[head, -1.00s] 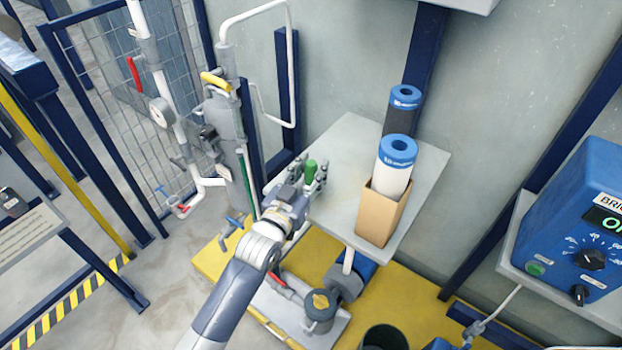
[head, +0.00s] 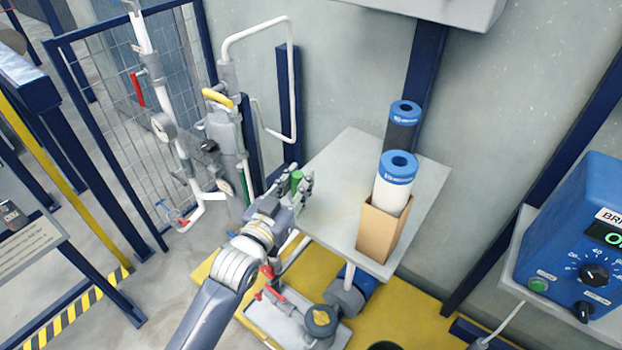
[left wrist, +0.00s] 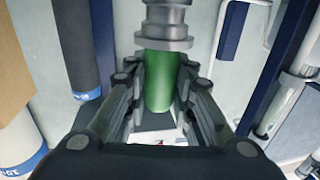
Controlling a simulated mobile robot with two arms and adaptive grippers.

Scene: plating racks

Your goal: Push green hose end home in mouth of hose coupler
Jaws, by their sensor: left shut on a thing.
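My left gripper (head: 296,187) is shut on the green hose end (head: 297,179), above the left edge of the grey table. In the left wrist view the green hose end (left wrist: 160,82) stands between the fingers of the left gripper (left wrist: 160,90). The grey hose coupler (left wrist: 165,32) is directly beyond its far end, lined up with it. The green end meets the coupler's lower rim in the picture; I cannot tell how deep it sits in the mouth. I cannot make out the coupler in the head view. My right gripper is not in view.
A grey table (head: 335,185) carries a tan box (head: 378,232) with a white, blue-capped cartridge (head: 394,190) and a dark cartridge (head: 402,130). Grey pipework with a yellow handle (head: 217,97) stands left of the gripper. A blue control box (head: 580,235) is at the right.

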